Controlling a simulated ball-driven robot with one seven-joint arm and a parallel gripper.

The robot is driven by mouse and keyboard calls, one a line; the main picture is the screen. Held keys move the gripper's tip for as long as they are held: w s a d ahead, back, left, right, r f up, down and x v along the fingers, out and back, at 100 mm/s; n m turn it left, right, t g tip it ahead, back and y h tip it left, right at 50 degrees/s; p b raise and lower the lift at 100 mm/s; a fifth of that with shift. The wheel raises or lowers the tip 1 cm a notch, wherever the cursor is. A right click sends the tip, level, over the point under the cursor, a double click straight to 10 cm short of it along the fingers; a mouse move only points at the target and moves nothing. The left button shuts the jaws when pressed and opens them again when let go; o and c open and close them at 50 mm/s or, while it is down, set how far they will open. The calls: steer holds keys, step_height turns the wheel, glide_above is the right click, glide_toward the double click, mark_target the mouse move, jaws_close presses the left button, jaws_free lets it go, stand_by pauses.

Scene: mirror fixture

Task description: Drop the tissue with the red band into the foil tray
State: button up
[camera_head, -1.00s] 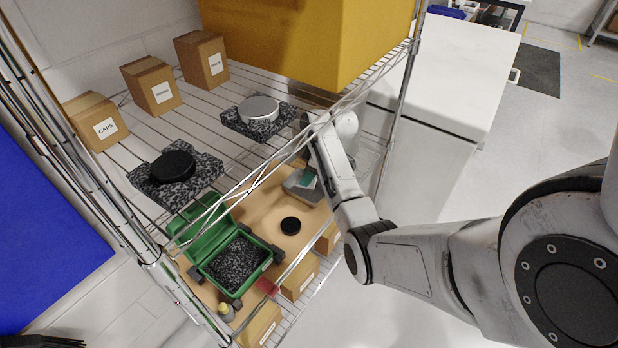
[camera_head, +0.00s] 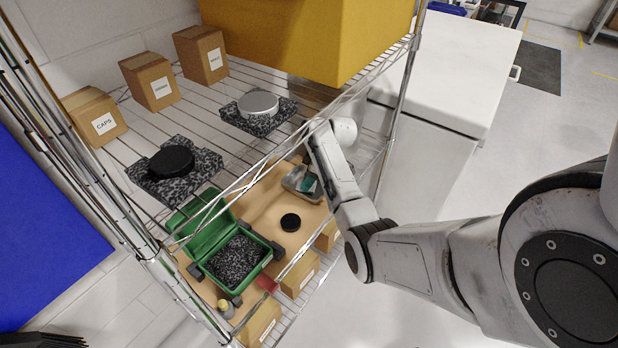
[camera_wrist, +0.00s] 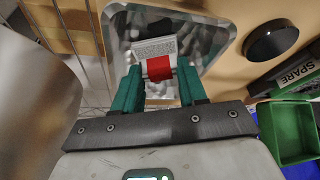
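The foil tray (camera_head: 292,182) is a silver, shallow tray on the brown lower shelf. In the wrist view the foil tray (camera_wrist: 215,38) lies behind my fingertips. My gripper (camera_wrist: 161,68) has two teal fingers, and the tissue, a pale piece with grey print (camera_wrist: 154,46) and a red band, sits between them. The red band spans the gap, and the fingers appear to press on its sides. The tissue appears over the tray opening; its height above the tray floor is hard to judge. In the head view my gripper (camera_head: 309,185) shows only as a teal patch at the tray.
A black disc (camera_head: 290,222) lies beside the tray. An open green box (camera_head: 238,262) with dark foam stands to the left. The wire shelf above holds foam pads with a silver disc (camera_head: 258,103) and a black disc (camera_head: 172,162). Shelf wires and posts surround my arm.

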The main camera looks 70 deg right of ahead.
steer(key=o, duration=0.5)
steer(key=shift+c, duration=0.2)
steer(key=shift+r, duration=0.1)
